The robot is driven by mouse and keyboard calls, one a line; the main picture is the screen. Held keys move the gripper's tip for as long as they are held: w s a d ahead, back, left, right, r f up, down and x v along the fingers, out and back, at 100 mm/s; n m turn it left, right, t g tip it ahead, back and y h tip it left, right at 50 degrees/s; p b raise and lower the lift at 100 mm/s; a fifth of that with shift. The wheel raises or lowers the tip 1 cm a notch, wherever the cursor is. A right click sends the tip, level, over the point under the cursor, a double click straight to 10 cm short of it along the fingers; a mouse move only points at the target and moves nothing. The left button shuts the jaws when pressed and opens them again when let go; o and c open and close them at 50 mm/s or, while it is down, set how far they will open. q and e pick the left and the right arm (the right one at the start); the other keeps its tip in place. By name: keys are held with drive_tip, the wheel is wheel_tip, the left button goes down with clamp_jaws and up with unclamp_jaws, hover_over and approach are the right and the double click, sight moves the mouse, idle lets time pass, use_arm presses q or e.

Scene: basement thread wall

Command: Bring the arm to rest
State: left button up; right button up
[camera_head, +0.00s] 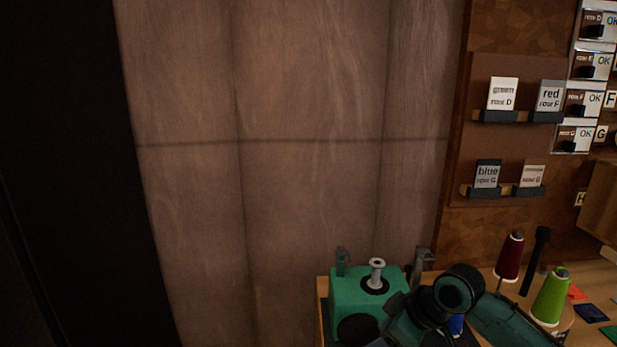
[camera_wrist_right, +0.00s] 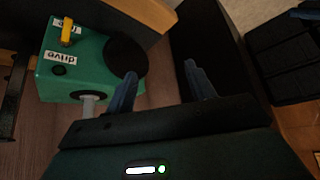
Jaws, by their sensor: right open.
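My right arm (camera_head: 490,315) reaches in from the lower right in the head view, in front of a green machine box (camera_head: 345,290). My right gripper (camera_wrist_right: 162,85) shows in the right wrist view, its two blue-grey fingers apart with nothing between them. The green box (camera_wrist_right: 85,75) lies to the left of the fingers there, with a "drive" label, a yellow switch (camera_wrist_right: 67,33) and a black disc (camera_wrist_right: 127,57). I cannot tell the exact gap between fingers and box. My left gripper is in neither view.
A grey spool (camera_head: 377,272) stands on the box. Label cards (camera_head: 503,94) sit on wall holders. The panelled wall at left is bare.

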drive_tip(key=s+a+f+m+t+y, duration=0.1)
drive_tip(key=s+a+f+m+t, duration=0.3)
drive_tip(key=s+f, duration=0.55)
drive_tip(key=s+d+f+m+t+h, duration=0.1)
drive_tip(key=s+d+f+m, duration=0.1)
drive_tip(key=s, duration=0.4)
drive_tip(key=s+d+f+m+t+h, duration=0.1)
drive_tip(key=s+d+f+m+h, duration=0.1)
drive_tip(key=s+f, duration=0.2)
drive_tip(key=s, duration=0.3)
drive_tip(key=shift+d+f+t+p, duration=0.3)
drive_tip(key=shift+d+f+p, duration=0.05)
drive_tip(key=shift+p, duration=0.05)
